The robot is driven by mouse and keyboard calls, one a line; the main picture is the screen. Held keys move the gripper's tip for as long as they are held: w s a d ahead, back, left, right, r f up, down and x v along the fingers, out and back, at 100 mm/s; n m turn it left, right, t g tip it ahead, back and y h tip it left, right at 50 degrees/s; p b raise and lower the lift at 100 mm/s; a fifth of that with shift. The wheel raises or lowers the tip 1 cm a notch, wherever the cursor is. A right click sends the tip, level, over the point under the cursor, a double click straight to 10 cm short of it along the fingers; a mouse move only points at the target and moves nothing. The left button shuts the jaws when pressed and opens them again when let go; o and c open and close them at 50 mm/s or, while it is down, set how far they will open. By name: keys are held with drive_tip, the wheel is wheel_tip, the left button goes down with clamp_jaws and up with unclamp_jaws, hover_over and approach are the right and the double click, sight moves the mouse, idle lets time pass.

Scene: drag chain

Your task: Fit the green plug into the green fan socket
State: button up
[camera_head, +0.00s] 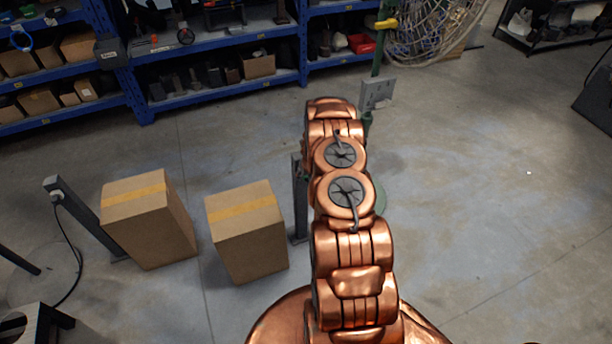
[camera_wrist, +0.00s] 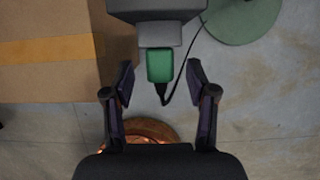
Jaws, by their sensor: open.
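The green plug (camera_wrist: 161,66) is in the wrist view, set against the lower end of a grey block (camera_wrist: 158,34). I cannot tell how deep it sits there. A black cable (camera_wrist: 182,68) loops from its lower end. My gripper (camera_wrist: 160,75) is open, with one finger on each side of the plug and gaps between. In the head view the gripper and plug are hidden behind my copper arm. The fan has a wire cage (camera_head: 432,30) and a green pole (camera_head: 380,50) bearing a grey box (camera_head: 377,92). I cannot make out the green socket.
Two cardboard boxes (camera_head: 148,218) and (camera_head: 247,230) stand left of my arm. A grey post (camera_head: 299,198) stands beside it, and another post (camera_head: 85,218) with a cable is farther left. Blue shelves (camera_head: 215,90) line the back. The floor at right (camera_head: 500,200) is clear.

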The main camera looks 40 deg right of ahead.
drive_tip(key=v, duration=1.1)
drive_tip(key=shift+r, duration=0.1)
idle(0.5)
